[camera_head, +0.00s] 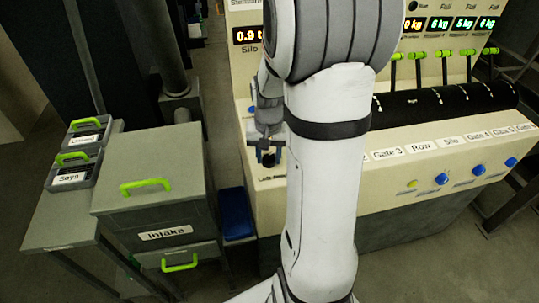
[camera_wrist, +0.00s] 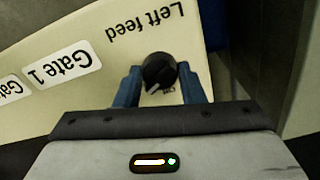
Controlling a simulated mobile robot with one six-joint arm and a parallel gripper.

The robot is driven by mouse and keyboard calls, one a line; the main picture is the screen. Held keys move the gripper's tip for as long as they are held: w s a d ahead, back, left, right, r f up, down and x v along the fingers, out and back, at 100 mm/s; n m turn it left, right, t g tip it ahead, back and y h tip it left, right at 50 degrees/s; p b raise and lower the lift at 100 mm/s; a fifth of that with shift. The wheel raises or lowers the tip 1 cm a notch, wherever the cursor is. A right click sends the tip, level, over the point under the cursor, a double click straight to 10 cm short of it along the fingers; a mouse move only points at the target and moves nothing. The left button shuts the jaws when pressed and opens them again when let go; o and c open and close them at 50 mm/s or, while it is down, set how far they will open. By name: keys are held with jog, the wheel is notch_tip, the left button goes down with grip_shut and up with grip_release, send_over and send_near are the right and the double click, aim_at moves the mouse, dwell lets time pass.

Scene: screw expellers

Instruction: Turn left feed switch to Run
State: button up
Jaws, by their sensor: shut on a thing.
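The left feed switch (camera_wrist: 159,72) is a round black knob with a light pointer mark on the cream panel, under the upside-down "Left feed" label in the wrist view. Part of a word shows beside the knob, but I cannot read it surely. My gripper (camera_wrist: 160,86) has its two blue fingers on either side of the knob, shut on it. In the head view my gripper (camera_head: 267,158) is at the left end of the console, and my arm hides part of the panel. The knob itself cannot be made out there.
A grey Intake box (camera_head: 160,185) with green handles stands to the left. Bins labelled Soya (camera_head: 73,172) sit on a side table. A blue bin (camera_head: 236,213) stands between box and console.

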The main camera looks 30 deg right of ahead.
aim_at(268, 157)
dwell(0.6)
jog(key=o, duration=1)
notch_tip(268, 157, up, 8)
jog(key=shift+f, duration=0.1)
jog(key=shift+s+a, duration=0.1)
